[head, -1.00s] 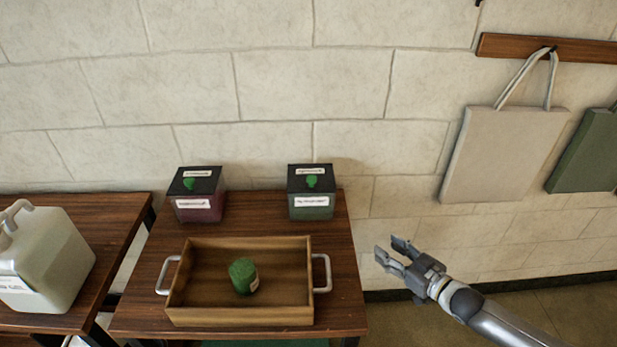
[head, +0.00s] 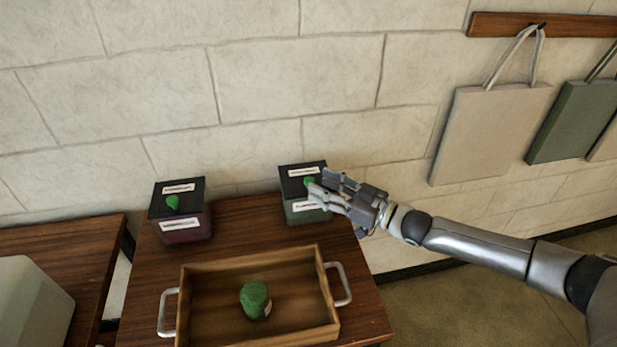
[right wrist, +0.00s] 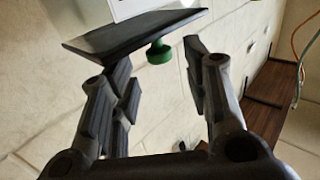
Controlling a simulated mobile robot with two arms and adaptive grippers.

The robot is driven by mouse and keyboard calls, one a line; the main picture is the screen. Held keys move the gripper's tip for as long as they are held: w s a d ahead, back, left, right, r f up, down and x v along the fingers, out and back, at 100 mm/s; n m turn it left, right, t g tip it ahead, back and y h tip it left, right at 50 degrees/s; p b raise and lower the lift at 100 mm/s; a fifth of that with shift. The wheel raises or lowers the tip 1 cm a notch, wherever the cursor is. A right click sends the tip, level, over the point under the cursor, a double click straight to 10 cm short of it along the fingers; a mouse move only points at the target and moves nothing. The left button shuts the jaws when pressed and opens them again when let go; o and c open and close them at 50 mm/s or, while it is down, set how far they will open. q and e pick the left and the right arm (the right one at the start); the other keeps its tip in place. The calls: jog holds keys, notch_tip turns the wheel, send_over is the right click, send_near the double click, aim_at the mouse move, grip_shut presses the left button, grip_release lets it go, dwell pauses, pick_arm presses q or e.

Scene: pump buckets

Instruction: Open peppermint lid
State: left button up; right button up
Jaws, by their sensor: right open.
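Two small dark-lidded boxes with green knobs stand at the back of the table: a green-bodied box (head: 300,215) at right and a dark red box (head: 184,229) at left. Their labels are too small to read, so I cannot confirm which is peppermint. My right gripper (head: 318,182) is open at the green-bodied box's lid (head: 291,183), around or close beside its green knob (head: 309,182). In the right wrist view the knob (right wrist: 159,53) shows between the spread fingers (right wrist: 158,68), with no clear contact. The lid sits on the box. My left gripper is not in view.
A wooden tray (head: 205,266) with metal handles stands in front of the boxes, holding a green-topped container (head: 255,300). A pale jug (head: 32,310) is on the left table. Bags (head: 490,135) hang on the stone wall at right.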

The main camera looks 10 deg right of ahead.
aim_at(309, 180)
jog(key=x, duration=0.3)
jog(key=shift+w+a, duration=0.55)
jog(key=shift+w, duration=0.05)
jog(key=c, duration=0.5)
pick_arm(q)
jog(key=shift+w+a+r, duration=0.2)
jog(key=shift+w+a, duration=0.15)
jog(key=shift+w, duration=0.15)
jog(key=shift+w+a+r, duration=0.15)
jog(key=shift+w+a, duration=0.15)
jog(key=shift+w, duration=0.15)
pick_arm(e)
grip_shut()
